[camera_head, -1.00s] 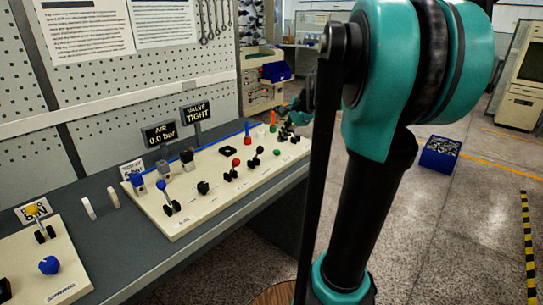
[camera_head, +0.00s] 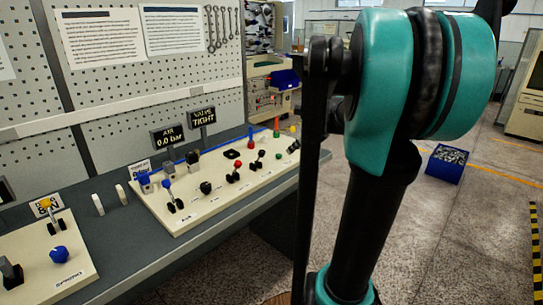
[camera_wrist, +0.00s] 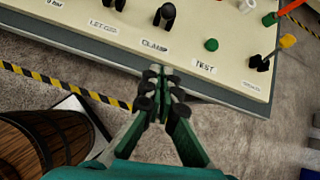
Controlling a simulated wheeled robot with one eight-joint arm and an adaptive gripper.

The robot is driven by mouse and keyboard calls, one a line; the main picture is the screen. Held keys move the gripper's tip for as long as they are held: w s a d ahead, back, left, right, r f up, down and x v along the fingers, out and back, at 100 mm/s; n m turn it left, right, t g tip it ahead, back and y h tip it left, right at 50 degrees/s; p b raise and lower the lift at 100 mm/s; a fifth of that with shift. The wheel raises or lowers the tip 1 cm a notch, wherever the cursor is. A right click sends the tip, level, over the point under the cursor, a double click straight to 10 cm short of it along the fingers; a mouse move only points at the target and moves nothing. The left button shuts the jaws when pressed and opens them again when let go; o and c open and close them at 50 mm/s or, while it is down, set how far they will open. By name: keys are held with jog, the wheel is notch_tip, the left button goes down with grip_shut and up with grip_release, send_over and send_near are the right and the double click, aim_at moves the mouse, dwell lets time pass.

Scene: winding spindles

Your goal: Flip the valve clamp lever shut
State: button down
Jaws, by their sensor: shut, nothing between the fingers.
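The clamp lever (camera_wrist: 168,11) has a black knob and stands in a black base above the CLAMP label in the wrist view, near the top edge. In the head view I take it to be the black-knobbed lever (camera_head: 260,155) beside the green button. My gripper (camera_wrist: 155,80) is shut and empty. In the wrist view its fingertips lie below the CLAMP label, at the panel's front edge, apart from the lever. In the head view my arm hides the gripper. A sign (camera_head: 201,117) reads VALVE TIGHT.
The cream panel (camera_head: 215,208) carries several other controls, including a red-knobbed lever (camera_head: 237,165) and a blue-knobbed lever (camera_head: 168,184). The green TEST button (camera_wrist: 211,44) is right of the clamp lever. Another sign (camera_head: 169,137) reads AIR 0.0 bar. A wooden barrel (camera_wrist: 40,135) stands on the floor.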

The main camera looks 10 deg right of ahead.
aim_at(261, 153)
jog(key=x, duration=1)
jog(key=shift+a, duration=0.1)
jog(key=shift+w+a+r, duration=0.45)
jog(key=shift+w+a, duration=0.15)
jog(key=shift+w, duration=0.05)
jog(key=shift+w+a+r, duration=0.45)
jog(key=shift+w+a, duration=0.15)
jog(key=shift+a, duration=0.05)
jog(key=shift+r, duration=0.1)
jog(key=shift+w+a+r+g, duration=0.1)
jog(key=shift+w+r+g, duration=0.1)
jog(key=shift+g, duration=0.1)
